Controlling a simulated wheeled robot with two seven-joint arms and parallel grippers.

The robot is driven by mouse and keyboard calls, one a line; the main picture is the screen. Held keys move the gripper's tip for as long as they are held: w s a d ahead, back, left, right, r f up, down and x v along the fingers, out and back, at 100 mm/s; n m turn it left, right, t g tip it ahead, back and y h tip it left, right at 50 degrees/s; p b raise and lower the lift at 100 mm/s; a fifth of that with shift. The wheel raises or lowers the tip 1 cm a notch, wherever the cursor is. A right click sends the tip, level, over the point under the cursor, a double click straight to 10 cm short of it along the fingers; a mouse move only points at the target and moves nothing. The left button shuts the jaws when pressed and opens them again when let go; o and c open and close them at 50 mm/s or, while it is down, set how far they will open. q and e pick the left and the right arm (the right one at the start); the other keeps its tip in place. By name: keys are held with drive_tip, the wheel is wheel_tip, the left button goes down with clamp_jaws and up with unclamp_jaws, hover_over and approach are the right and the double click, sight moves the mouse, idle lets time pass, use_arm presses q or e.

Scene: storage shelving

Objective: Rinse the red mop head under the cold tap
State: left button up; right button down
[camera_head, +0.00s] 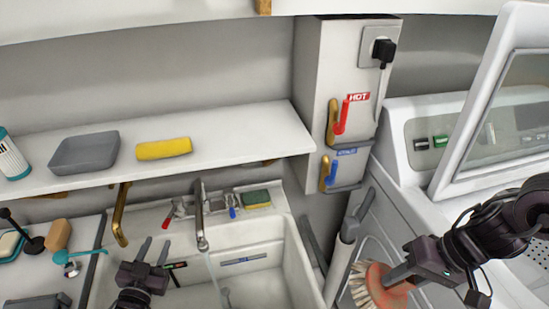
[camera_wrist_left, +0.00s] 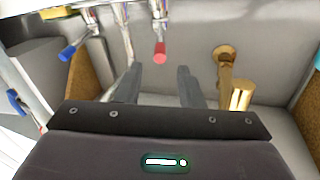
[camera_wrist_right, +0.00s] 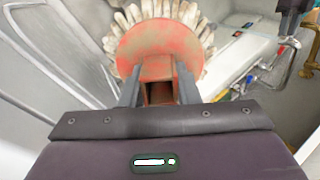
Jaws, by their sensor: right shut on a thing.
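The red mop head (camera_head: 392,297) has pale bristles around a red disc. It also fills the top of the right wrist view (camera_wrist_right: 150,48). My right gripper (camera_head: 392,279) is shut on it, right of the sink. My left gripper (camera_head: 153,246) is open and empty over the sink's left side, its fingers apart below the taps. The cold tap has a blue handle (camera_head: 232,212), right of the chrome spout (camera_head: 200,222); it also shows in the left wrist view (camera_wrist_left: 68,52). The red tap handle (camera_wrist_left: 160,52) is ahead of my left fingers. A pale streak like water hangs below the spout.
The white sink (camera_head: 292,262) lies below a shelf (camera_head: 225,128) holding a grey tray (camera_head: 84,153) and yellow roll (camera_head: 163,149). A sponge (camera_head: 256,198) sits behind the taps. A washing machine (camera_head: 420,215) stands right. A grey-handled upright item (camera_head: 346,235) stands between it and the sink.

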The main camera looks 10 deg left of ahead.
use_arm(q)
drive_tip(key=shift+s+d, duration=0.1)
drive_tip(key=shift+s, duration=1.05)
